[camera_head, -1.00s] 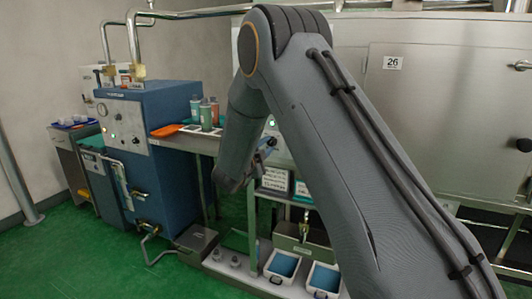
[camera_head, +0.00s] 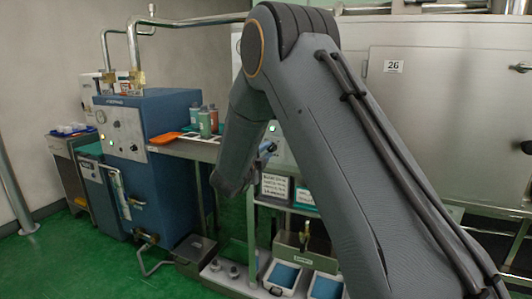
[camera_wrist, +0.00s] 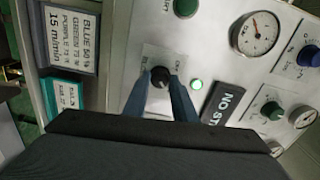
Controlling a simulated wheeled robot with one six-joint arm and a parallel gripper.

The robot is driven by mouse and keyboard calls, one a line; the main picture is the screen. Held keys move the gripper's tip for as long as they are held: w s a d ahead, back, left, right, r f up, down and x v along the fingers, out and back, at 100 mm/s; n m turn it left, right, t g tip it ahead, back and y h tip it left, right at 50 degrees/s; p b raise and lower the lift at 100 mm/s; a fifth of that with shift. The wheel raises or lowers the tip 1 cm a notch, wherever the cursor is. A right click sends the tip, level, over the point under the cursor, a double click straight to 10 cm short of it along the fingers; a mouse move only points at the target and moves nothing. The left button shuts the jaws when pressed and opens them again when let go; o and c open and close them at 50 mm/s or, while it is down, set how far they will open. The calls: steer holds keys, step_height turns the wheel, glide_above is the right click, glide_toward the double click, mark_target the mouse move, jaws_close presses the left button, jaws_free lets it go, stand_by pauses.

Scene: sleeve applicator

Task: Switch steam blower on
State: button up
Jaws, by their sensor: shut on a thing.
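A black rotary knob (camera_wrist: 160,77) sits on a pale plate with partly covered lettering, including "ON", on the light grey control panel (camera_wrist: 135,25). My gripper (camera_wrist: 161,84) is shut on this knob, one blue finger on each side. A lit green lamp (camera_wrist: 196,85) is just right of the fingers. In the head view my gripper (camera_head: 268,148) is small and partly hidden by my arm, at the panel; the knob is hidden there.
Label cards (camera_wrist: 70,40) stand at left. Bottles (camera_head: 205,120) stand on a shelf beside the blue machine (camera_head: 160,165).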

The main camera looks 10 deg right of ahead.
steer(key=o, duration=1)
steer(key=shift+a, duration=0.15)
steer(key=shift+o, duration=0.2)
steer(key=v, duration=0.7)
steer(key=shift+s+b, duration=0.3)
steer(key=shift+b, duration=0.1)
steer(key=shift+a, duration=0.15)
